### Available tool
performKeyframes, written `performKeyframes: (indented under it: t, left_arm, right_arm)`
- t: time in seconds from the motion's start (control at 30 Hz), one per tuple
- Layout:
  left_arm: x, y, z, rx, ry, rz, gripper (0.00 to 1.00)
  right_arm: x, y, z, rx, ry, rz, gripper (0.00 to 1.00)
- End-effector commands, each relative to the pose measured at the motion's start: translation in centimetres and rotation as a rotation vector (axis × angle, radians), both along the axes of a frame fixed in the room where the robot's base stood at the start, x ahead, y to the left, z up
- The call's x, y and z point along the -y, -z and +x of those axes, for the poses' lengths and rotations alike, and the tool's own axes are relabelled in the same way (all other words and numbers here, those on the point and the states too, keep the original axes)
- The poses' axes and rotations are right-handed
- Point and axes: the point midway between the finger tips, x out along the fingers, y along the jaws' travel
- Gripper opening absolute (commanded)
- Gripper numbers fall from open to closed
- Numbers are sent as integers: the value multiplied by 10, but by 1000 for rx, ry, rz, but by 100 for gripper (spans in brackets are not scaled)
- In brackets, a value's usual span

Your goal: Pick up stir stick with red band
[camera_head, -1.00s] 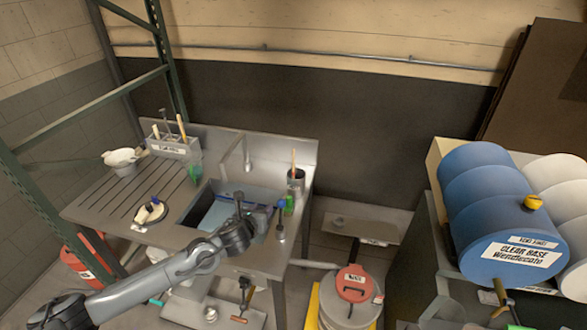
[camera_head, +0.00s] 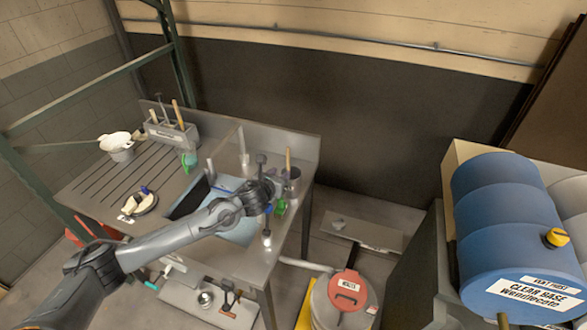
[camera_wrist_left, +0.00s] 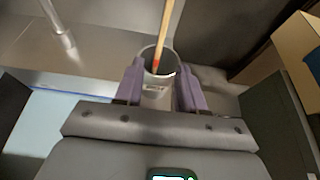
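The wooden stir stick (camera_head: 288,158) leans in a metal cup (camera_head: 294,184) at the right end of the sink counter. In the left wrist view, the stick (camera_wrist_left: 167,32) shows a red band low down, near the rim of the cup (camera_wrist_left: 158,92). My left gripper (camera_head: 279,186) is at the cup's near left side. In the left wrist view, the purple fingers of my left gripper (camera_wrist_left: 160,82) are apart, with the cup seen between them and the stick rising beyond. Whether the fingers touch the cup is unclear. The stick's lower end is hidden in the cup. My right gripper is out of view.
The sink faucet (camera_head: 243,148) stands left of the cup. A blue drum (camera_head: 505,220) lies at the right.

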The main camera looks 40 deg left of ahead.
Motion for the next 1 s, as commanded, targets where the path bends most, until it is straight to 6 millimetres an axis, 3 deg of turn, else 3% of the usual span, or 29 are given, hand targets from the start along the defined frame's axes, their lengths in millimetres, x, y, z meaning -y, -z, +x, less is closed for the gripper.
performKeyframes:
  t: [0.23, 0.63, 1.0]
  left_arm:
    - [-8, 12, 28, 1, -1, -3, 39]
    - [-13, 18, 47, 1, -1, -3, 39]
    - [-24, 29, 82, 1, 0, -2, 39]
  right_arm:
    - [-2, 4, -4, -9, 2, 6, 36]
    - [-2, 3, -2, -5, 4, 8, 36]
    - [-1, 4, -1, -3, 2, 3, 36]
